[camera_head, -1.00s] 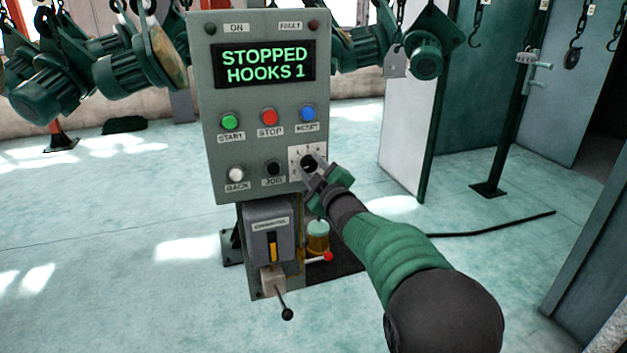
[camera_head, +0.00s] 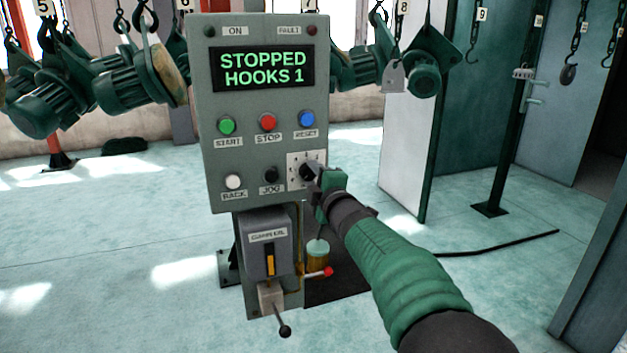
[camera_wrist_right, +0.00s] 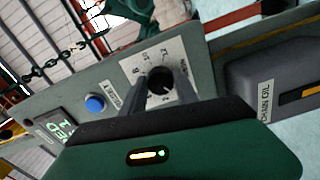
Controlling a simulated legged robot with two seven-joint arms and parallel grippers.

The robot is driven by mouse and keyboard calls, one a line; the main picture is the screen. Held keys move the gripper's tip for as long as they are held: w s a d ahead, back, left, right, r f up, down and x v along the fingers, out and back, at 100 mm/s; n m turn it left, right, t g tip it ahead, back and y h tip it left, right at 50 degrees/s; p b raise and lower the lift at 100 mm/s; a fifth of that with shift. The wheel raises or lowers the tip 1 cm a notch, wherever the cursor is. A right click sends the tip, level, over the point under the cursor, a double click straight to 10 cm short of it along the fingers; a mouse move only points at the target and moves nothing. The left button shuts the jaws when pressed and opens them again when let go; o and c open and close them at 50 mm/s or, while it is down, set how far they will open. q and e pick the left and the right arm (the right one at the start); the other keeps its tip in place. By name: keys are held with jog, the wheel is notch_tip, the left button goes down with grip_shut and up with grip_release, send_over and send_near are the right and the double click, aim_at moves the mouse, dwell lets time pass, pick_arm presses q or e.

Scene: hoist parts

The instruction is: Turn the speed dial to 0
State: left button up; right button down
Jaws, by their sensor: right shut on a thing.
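The speed dial is a black knob (camera_wrist_right: 160,82) on a white marked plate (camera_head: 293,169) at the lower right of the grey control panel (camera_head: 213,150). My right gripper (camera_head: 311,174) is at the dial. In the right wrist view its two fingers (camera_wrist_right: 160,92) are shut on the knob, one on each side. The plate carries small marks around the knob, too small to read surely, and the knob's pointer is not clear. The panel's screen (camera_head: 264,69) reads STOPPED, HOOKS 1. My left gripper is not in view.
Green START (camera_head: 227,126), red STOP (camera_head: 267,122) and blue RESET (camera_head: 306,119) buttons sit above the dial. White BACK (camera_head: 233,182) and black JOG (camera_head: 270,175) buttons are to its left. Green motors (camera_head: 130,85) hang behind.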

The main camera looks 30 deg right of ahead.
jog(key=shift+f, duration=0.35)
jog(key=c, duration=1.1)
grip_release()
jog(key=shift+a, duration=0.1)
jog(key=shift+o, duration=0.9)
jog(key=shift+r, duration=0.2)
jog(key=v, duration=1.6)
jog(key=shift+s, duration=0.35)
jog(key=shift+f, duration=0.1)
